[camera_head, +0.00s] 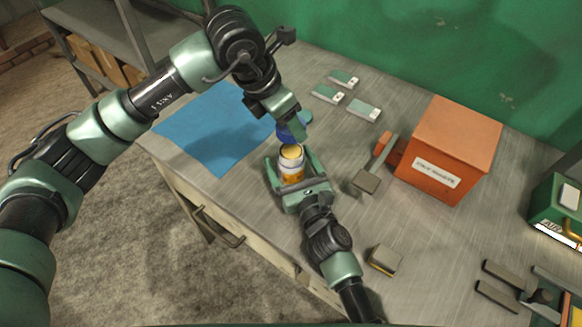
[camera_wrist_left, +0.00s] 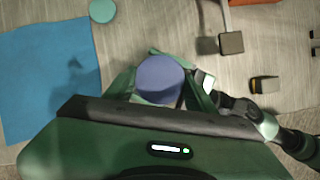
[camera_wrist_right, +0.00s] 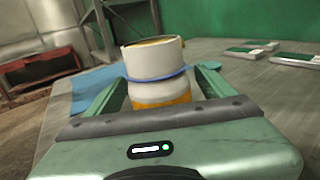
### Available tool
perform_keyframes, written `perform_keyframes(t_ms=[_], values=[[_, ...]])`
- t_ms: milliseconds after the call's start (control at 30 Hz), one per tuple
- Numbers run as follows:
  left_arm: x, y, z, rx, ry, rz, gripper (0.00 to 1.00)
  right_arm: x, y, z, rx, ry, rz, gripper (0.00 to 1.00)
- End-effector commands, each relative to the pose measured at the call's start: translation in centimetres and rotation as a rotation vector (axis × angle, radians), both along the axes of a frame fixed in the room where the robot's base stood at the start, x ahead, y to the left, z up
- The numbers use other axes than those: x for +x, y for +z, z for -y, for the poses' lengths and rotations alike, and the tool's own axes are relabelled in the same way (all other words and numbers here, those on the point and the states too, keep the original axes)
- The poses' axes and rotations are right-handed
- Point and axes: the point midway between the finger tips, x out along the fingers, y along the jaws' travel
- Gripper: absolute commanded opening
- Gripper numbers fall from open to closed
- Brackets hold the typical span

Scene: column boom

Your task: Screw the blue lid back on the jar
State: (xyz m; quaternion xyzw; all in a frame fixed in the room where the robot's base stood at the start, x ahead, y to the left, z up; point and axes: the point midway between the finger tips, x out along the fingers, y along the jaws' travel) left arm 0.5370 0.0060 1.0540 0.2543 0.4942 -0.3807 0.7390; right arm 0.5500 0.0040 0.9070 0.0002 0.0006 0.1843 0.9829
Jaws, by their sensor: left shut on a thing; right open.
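The white jar (camera_head: 291,176) with an orange label stands upright on the workbench, its top open and yellowish inside. My right gripper (camera_head: 289,162) is open, with a finger on either side of the jar; the right wrist view shows the jar (camera_wrist_right: 153,62) between the fingers, with a blue band around it. My left gripper (camera_head: 292,117) is shut on the blue lid (camera_head: 290,134) just behind the jar's top in the head view. In the left wrist view the lid (camera_wrist_left: 160,77) covers most of the jar. The lid's exact height above the jar is unclear.
A blue mat (camera_head: 212,130) lies to the left. A teal disc (camera_wrist_left: 103,11) lies beyond the lid. A small block (camera_head: 385,260) lies near the right arm. Several flat pieces lie behind.

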Motion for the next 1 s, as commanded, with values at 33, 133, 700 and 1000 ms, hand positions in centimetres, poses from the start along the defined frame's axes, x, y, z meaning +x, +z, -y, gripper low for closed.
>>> perform_keyframes(t_ms=[33,133,700,1000], values=[[0.0,0.0,0.0,0.0,0.0,0.0,0.18,0.6,0.1,-0.2,0.0,0.0,0.001,0.83],[0.0,0.0,0.0,0.0,0.0,0.0,0.18,1.2,0.0,-0.4,0.0,0.0,0.0,0.83],[0.0,0.0,0.0,0.0,0.0,0.0,0.18,1.5,0.0,-0.6,0.0,0.0,0.0,0.28],[0.0,-1.0,0.0,-0.001,0.001,-0.001,0.18,1.5,0.0,-0.6,0.0,0.0,0.0,0.0]])
